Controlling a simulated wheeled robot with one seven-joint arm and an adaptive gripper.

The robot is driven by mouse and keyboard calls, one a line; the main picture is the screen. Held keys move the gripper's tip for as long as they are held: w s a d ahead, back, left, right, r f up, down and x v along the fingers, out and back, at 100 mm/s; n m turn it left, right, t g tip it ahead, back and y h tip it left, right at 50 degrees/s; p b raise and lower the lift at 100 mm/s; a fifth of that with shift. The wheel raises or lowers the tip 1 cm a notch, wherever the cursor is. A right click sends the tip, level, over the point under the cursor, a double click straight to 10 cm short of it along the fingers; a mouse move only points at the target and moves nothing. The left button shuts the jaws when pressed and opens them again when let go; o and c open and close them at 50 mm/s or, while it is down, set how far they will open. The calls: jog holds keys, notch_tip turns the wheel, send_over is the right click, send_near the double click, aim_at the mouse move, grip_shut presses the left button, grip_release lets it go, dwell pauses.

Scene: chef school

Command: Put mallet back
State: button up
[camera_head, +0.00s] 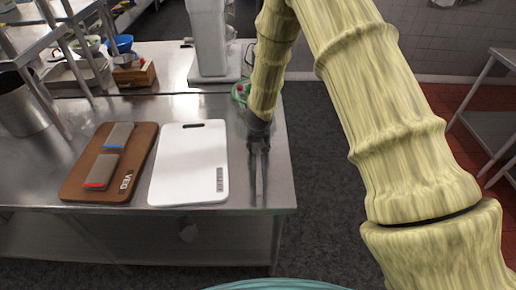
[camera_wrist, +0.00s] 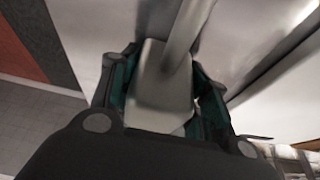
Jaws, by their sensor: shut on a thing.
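The metal mallet shows in the wrist view with its grey block-shaped head (camera_wrist: 160,88) between the fingers of my gripper (camera_wrist: 165,80). Its handle (camera_wrist: 188,25) runs up and away from the head toward the top edge. My gripper is shut on the mallet head. In the head view my gripper (camera_head: 259,148) points down over the right end of the steel table (camera_head: 240,225), to the right of the white cutting board (camera_head: 190,165). The mallet is hard to make out there against the grey steel. I cannot tell whether it touches the table.
A brown board (camera_head: 85,172) with two sharpening stones lies left of the white board. A steel pot (camera_head: 20,105) stands at the far left. The table's right edge is close to my gripper.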

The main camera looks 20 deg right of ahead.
jog(key=shift+f, duration=0.15)
jog(key=o, duration=1.4)
jog(key=b+v, duration=0.2)
jog(key=v, duration=1)
jog(key=shift+s, duration=0.1)
